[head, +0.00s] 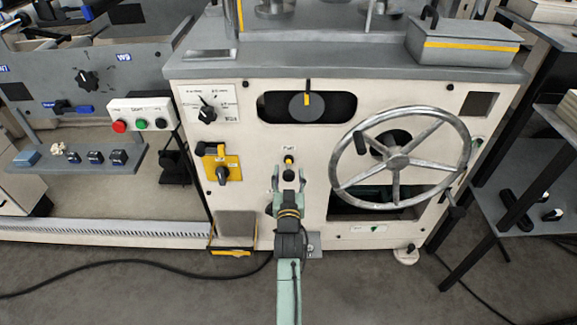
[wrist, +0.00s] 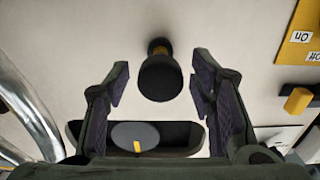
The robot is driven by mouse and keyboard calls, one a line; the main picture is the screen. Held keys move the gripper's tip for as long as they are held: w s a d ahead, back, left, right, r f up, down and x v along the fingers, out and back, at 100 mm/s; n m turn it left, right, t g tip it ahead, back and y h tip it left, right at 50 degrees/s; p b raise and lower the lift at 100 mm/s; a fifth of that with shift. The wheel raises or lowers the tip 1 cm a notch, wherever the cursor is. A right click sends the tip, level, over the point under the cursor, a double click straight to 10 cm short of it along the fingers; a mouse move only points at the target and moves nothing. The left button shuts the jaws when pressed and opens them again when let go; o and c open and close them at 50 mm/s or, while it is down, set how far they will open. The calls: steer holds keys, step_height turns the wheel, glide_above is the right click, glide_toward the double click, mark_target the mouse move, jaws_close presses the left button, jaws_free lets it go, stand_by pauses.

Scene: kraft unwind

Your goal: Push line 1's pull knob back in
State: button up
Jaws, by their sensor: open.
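The pull knob (head: 288,174) is black with a yellow band on its stem, under a small "Pull" label on the cream machine panel. In the wrist view the knob (wrist: 160,76) stands out from the panel, its yellow band showing behind the dark head. My gripper (head: 288,177) is open, in front of the panel at the knob. In the wrist view my gripper's two dark-padded fingers (wrist: 160,88) are spread, one on each side of the knob, with clear gaps. I see no contact; depth along the stem is hard to tell.
A large metal handwheel (head: 397,161) stands out to the right. A yellow switch plate (head: 222,168) and a dial plate (head: 208,104) are to the left. An oval slot (head: 307,106) is above the knob. A black cable (head: 130,264) lies on the floor.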

steer(key=shift+w, duration=0.15)
steer(key=shift+r, duration=0.1)
steer(key=shift+c, duration=0.2)
jaws_close()
stand_by(0.3)
